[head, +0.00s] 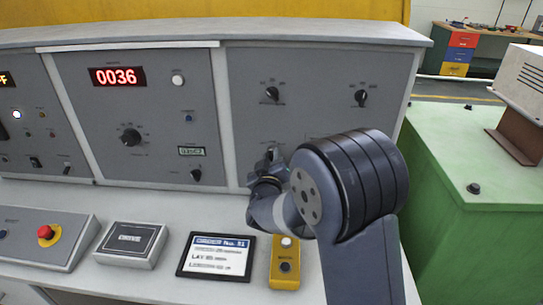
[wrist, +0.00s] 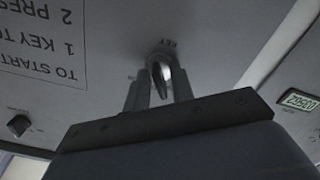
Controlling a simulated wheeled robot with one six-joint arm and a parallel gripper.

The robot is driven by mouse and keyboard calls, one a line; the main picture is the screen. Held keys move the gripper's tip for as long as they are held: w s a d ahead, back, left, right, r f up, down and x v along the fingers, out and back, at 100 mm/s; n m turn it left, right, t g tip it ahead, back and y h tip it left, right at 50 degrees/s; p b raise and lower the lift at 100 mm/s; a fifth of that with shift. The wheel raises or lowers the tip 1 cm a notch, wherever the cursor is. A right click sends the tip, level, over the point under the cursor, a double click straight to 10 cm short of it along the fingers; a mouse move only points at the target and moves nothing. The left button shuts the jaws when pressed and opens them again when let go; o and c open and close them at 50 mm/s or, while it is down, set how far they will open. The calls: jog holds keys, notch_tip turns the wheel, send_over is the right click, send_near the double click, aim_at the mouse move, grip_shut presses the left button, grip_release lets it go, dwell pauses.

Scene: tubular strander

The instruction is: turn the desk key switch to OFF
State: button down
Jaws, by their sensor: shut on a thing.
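The desk key switch (wrist: 163,66) shows in the wrist view on the grey panel, under an upside-down KEY label. Its bright metal part stands between my fingertips. My gripper (wrist: 158,88) is shut on the key, with one finger on each side. In the head view my gripper (head: 270,160) reaches the lower part of the right-hand grey panel, and my wrist hides most of the switch. The position marks around the switch are too dim and too covered to read, so I cannot tell which position it is in.
Two black knobs (head: 271,94) and (head: 361,97) sit higher on the same panel. On the desk are a red mushroom button (head: 46,232), a sign plate (head: 216,256) and a yellow button box (head: 286,266). A green cabinet (head: 480,190) stands at the right.

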jog(key=shift+n+p, duration=0.35)
jog(key=shift+n, duration=0.75)
jog(key=shift+f, duration=0.1)
jog(key=c, duration=1.6)
grip_release()
jog(key=shift+s, duration=0.1)
jog(key=shift+o, duration=0.2)
jog(key=s+b, duration=0.1)
jog(key=s, duration=0.9)
jog(key=shift+s+a+b, duration=0.25)
jog(key=shift+s+b, duration=0.05)
jog(key=shift+s, duration=0.1)
